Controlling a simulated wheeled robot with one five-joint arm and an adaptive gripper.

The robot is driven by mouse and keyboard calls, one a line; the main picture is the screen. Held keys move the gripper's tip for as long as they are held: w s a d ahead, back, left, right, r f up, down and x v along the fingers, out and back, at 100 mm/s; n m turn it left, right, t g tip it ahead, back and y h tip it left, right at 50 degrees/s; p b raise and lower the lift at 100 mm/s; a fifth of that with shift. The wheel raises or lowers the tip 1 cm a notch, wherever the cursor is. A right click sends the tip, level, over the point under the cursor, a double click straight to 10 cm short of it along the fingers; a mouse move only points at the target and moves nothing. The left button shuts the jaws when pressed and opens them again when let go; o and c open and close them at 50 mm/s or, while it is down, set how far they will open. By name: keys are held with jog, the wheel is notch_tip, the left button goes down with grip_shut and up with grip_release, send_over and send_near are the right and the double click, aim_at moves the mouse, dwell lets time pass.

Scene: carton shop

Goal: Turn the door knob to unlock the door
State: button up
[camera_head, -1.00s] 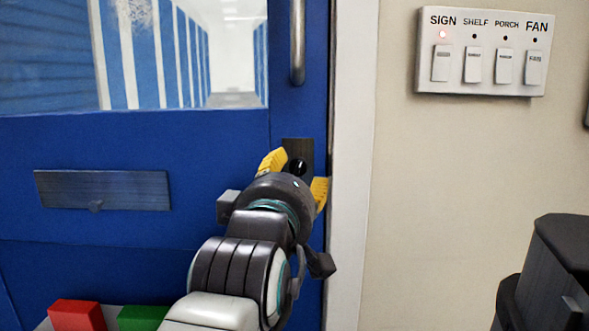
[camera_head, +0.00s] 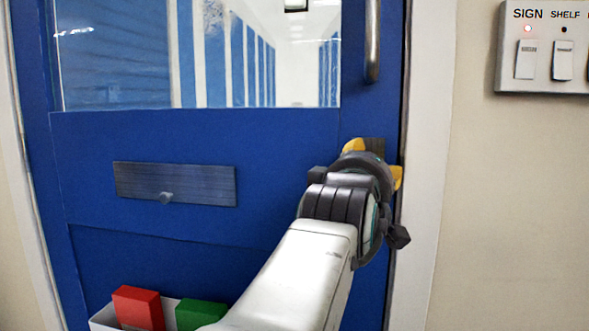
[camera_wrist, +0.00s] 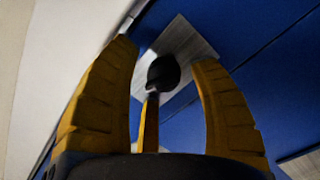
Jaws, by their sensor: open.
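The blue door (camera_head: 262,139) fills the middle of the head view. Its dark knob (camera_wrist: 163,72) shows in the wrist view, on a grey plate (camera_wrist: 182,42). In the head view my gripper hides the knob, and only part of the plate (camera_head: 374,146) shows. My gripper (camera_head: 372,160) is at the plate with its yellow fingers spread. In the wrist view my gripper (camera_wrist: 165,75) is open, with the knob between the fingers and apart from the two side ones. I cannot tell whether the thin middle finger touches the knob.
A vertical handle (camera_head: 372,40) is above my gripper. A mail slot (camera_head: 175,184) is on the door. A switch panel (camera_head: 548,55) is on the right wall. A white bin (camera_head: 103,320) holds a red block (camera_head: 138,308) and a green block (camera_head: 200,313).

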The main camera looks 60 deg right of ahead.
grip_shut()
jog(key=shift+w+a+r+n+h, duration=0.1)
jog(key=shift+n+h, duration=0.2)
jog(key=shift+n, duration=2)
grip_release()
